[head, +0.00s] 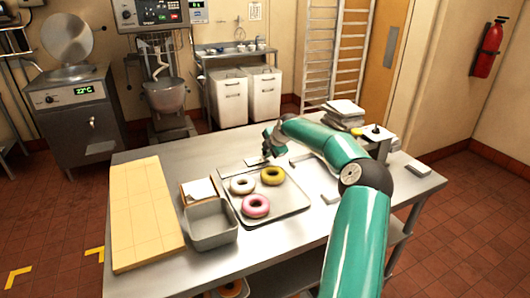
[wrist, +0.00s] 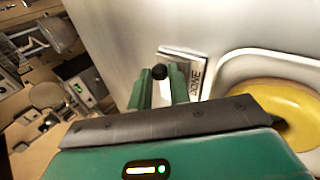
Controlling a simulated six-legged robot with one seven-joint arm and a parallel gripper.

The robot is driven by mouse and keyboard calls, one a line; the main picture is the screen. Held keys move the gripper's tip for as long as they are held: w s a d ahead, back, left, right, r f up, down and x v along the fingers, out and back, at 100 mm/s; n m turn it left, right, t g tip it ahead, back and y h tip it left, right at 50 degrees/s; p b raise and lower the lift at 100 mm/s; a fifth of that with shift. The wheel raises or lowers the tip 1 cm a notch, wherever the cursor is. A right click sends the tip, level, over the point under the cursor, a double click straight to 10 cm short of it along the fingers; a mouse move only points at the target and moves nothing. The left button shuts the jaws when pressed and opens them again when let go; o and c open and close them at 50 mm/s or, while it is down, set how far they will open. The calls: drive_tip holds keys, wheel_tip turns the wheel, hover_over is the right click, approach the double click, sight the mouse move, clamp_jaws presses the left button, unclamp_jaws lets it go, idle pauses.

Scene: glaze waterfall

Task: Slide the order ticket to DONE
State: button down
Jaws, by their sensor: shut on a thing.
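My gripper (head: 268,145) reaches over the back edge of the metal tray in the head view. In the wrist view its two green fingers (wrist: 159,88) are shut on a small black knob (wrist: 159,71). A pale plate (wrist: 197,75) marked DONE lies flat just right of the fingers, its near part hidden behind them. In the head view a small white piece (head: 254,161) shows below the gripper, too small to read. The order ticket cannot be clearly told apart from the plate; the fingers cover that area.
The tray (head: 297,205) holds a white, a yellow (head: 272,175) and a pink donut (head: 256,206) close in front of my gripper. A grey bin (head: 211,236) and a wooden board (head: 143,215) stand left. Stacked white items (head: 345,108) stand at the back right.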

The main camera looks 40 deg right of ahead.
drive_tip(key=c, duration=1.6)
unclamp_jaws()
drive_tip(key=shift+s+d+r, duration=0.1)
drive_tip(key=shift+d, duration=0.2)
drive_tip(key=shift+a, duration=0.1)
drive_tip(key=v, duration=1.3)
drive_tip(key=shift+s+a+r, duration=0.1)
drive_tip(key=shift+s+r, duration=0.1)
drive_tip(key=shift+r, duration=0.1)
drive_tip(key=shift+s, duration=0.1)
